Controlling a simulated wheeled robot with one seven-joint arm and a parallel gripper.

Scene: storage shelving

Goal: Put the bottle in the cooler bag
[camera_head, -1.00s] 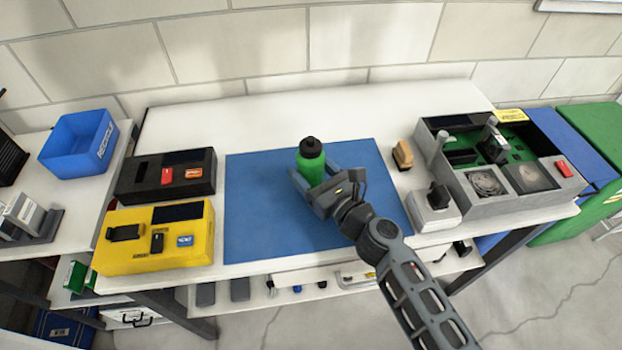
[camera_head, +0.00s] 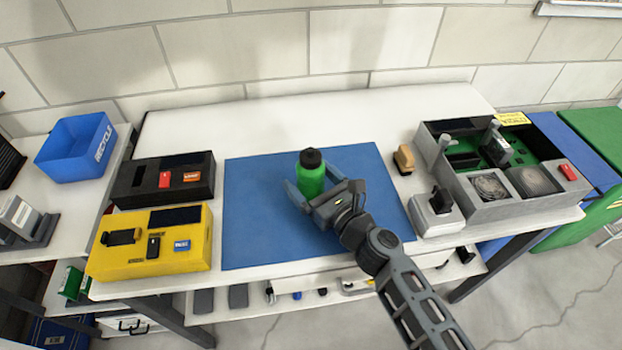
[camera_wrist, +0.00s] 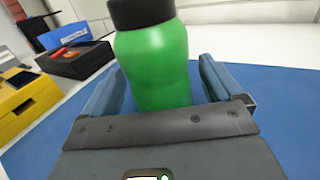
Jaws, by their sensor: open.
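A green bottle (camera_head: 311,176) with a black cap stands upright on the blue mat (camera_head: 255,225) on the white table. My gripper (camera_head: 312,192) is at the bottle, its fingers open with one on each side of it. In the wrist view the bottle (camera_wrist: 158,65) fills the middle between the two blue-grey fingers (camera_wrist: 165,88). A gap shows between the bottle and the right finger; the left finger is close to it. The bottle's base is hidden behind the gripper body. I see no cooler bag that I can make out.
A black box (camera_head: 140,178) and a yellow box (camera_head: 120,262) stand left of the mat. A blue recycle bin (camera_head: 75,160) is at far left. A grey tray (camera_head: 510,205) with electronics and a brown block (camera_head: 404,158) stand to the right. The table behind the mat is clear.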

